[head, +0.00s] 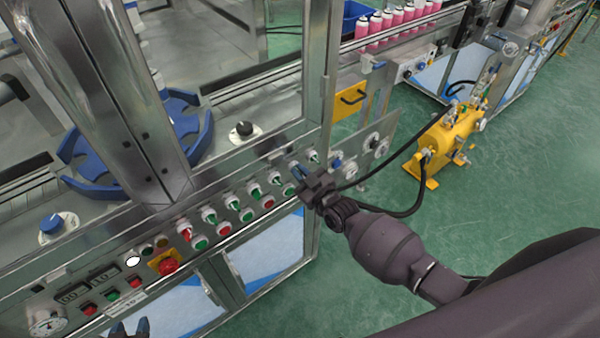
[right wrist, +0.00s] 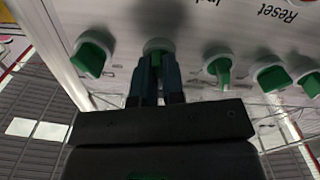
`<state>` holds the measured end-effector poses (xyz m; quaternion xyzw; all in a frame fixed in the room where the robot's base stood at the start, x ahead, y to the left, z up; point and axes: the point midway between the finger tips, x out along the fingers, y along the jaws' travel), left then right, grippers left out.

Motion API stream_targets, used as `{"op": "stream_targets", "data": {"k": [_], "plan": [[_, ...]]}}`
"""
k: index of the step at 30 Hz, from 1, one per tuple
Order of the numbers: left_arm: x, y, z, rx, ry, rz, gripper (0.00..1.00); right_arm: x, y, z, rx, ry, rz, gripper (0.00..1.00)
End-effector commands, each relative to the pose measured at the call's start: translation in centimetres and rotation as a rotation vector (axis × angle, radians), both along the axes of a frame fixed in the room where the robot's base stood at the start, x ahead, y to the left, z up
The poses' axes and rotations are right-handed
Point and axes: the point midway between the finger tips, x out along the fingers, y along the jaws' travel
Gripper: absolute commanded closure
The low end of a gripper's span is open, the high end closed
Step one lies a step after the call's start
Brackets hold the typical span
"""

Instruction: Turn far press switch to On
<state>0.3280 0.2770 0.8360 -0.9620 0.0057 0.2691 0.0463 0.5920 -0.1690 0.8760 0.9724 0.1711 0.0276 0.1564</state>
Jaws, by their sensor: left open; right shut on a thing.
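A row of green selector switches runs along the sloped metal panel (head: 172,238). My right gripper (head: 300,173) reaches in from the right and is at the far end of this row. In the right wrist view its blue-grey fingers (right wrist: 155,75) are shut on a green switch knob (right wrist: 158,46), second from the panel's end. One green switch (right wrist: 92,55) stands free beside it at the end, also showing in the head view (head: 313,157). Another free switch (right wrist: 218,69) is on the other side. The gripped switch's label is hidden. My left gripper (head: 130,329) is open at the bottom edge, partly cut off.
A red emergency button (head: 168,266) and several small buttons sit at the panel's left. A metal frame post (head: 125,95) rises behind the panel. A yellow pump unit (head: 435,145) stands on the green floor to the right. "Reset" appears upside down in the right wrist view.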

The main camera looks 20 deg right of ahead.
Motion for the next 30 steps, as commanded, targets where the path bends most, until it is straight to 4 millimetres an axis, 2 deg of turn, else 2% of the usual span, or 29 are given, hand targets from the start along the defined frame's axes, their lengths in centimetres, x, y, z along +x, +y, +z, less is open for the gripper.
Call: {"op": "stream_targets", "data": {"k": [18, 30], "plan": [[0.2, -0.1, -0.9, -0.001, -0.002, -0.001, 0.57, 0.0, -0.3, -0.2, 0.529, 0.194, -0.001, 1.0], [-0.3, 0.0, -1.8, 0.0, 0.01, 0.001, 0.57, 0.0, -0.3, -0.2, 0.75, 0.275, -0.001, 1.0]]}}
